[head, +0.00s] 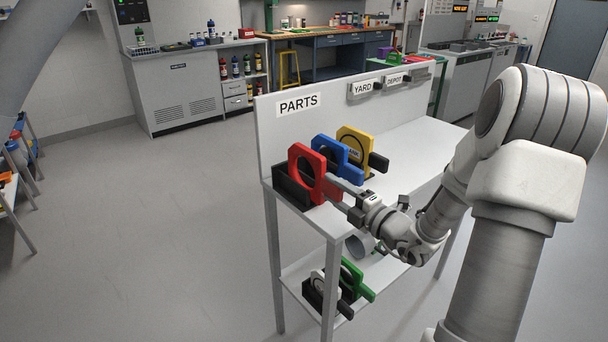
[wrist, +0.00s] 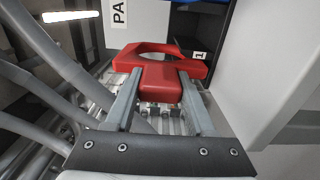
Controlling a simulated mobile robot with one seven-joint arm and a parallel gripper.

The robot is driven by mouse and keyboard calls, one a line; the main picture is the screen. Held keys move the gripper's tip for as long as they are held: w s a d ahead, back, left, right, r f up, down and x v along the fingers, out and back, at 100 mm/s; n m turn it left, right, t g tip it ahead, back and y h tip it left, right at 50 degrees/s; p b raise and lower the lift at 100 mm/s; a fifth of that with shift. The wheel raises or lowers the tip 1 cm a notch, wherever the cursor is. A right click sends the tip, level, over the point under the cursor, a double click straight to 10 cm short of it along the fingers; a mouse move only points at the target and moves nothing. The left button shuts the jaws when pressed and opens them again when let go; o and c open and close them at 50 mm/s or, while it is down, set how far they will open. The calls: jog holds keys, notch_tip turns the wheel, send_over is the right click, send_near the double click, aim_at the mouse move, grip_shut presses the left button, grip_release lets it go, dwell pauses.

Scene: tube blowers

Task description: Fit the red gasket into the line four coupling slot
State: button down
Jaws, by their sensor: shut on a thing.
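The red gasket (head: 301,163) is a flat ring with a handle. It stands upright at the black holder (head: 290,188) on the left end of the parts table; I cannot tell whether it is still seated there. My gripper (head: 333,186) reaches it from the right and is shut on its handle. In the wrist view the handle of the red gasket (wrist: 160,82) sits between the two fingers of my gripper (wrist: 160,92), with the ring beyond the fingertips. I cannot identify the line four coupling slot in either view.
A blue gasket (head: 325,150) and a yellow gasket (head: 356,143) stand close behind the red one. White and green gaskets (head: 352,277) are on the lower shelf. The upright PARTS panel (head: 262,135) backs the table. Grey pipes (wrist: 45,75) fill the wrist view's left.

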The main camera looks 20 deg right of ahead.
jog(key=shift+s+d, duration=0.1)
jog(key=shift+s, duration=0.2)
jog(key=p+v, duration=0.3)
jog(key=v, duration=0.5)
dwell(0.7)
jog(key=p+v, duration=0.2)
jog(key=v, duration=0.4)
dwell(0.8)
jog(key=shift+w, duration=0.15)
